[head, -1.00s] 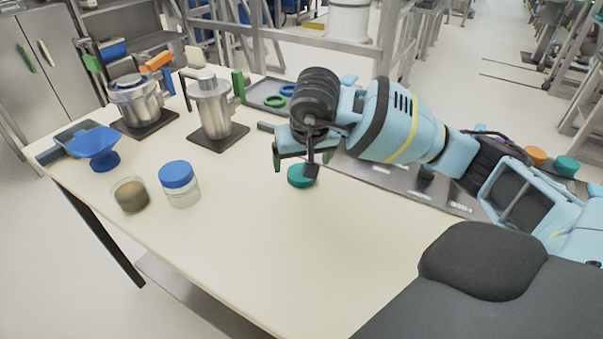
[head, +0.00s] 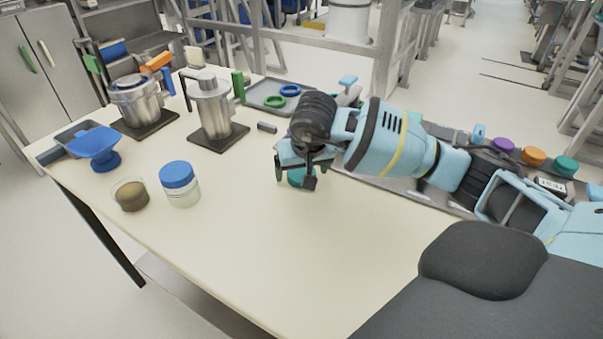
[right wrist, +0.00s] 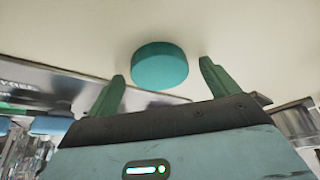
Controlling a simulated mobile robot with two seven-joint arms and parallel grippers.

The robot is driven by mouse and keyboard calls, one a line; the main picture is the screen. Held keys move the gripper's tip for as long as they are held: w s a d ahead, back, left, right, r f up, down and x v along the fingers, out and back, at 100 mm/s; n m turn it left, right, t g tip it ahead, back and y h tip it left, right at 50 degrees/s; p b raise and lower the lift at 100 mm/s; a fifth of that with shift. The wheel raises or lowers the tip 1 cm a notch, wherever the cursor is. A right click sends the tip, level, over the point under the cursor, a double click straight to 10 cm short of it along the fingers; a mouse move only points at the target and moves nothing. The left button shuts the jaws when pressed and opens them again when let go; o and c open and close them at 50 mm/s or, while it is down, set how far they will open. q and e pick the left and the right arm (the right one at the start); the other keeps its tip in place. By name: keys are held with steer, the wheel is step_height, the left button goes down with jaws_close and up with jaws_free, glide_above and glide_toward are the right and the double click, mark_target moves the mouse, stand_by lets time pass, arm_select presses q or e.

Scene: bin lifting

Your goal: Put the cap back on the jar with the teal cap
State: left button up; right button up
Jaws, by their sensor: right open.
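The teal cap (head: 296,179) lies on the table, partly hidden by my right gripper in the head view. My right gripper (head: 294,181) is low at the cap, its fingers on either side of it. In the right wrist view the whole teal cap (right wrist: 160,66) shows between and just beyond the two open green fingertips (right wrist: 162,71); nothing is held. An uncapped glass jar (head: 130,194) with brown contents stands at the table's left front. Beside it on the right stands a clear jar (head: 182,190) with a blue cap (head: 176,174). My left gripper is not in view.
A blue scoop-like dish (head: 96,145) and two metal pots (head: 212,105) on dark bases stand towards the back left. A grey tray (head: 262,97) holds green and blue rings. Purple, orange and teal round items (head: 533,156) are at the right. The front middle of the table is clear.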

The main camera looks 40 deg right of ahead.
mark_target(302, 173)
steer(key=c, duration=1)
steer(key=shift+r, duration=0.1)
steer(key=shift+r, duration=0.5)
step_height(302, 173, up, 2)
steer(key=shift+r, duration=0.15)
arm_select(q)
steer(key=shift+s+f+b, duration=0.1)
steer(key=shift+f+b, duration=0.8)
steer(key=shift+b, duration=0.05)
arm_select(e)
steer(key=w+a, duration=0.1)
steer(key=a, duration=0.4)
steer(key=w+a+r, duration=0.1)
steer(key=w+a, duration=0.1)
steer(key=a, duration=0.3)
steer(key=w+a, duration=0.1)
steer(key=a, duration=0.4)
steer(key=shift+w+a+r, duration=0.2)
steer(key=shift+r, duration=0.1)
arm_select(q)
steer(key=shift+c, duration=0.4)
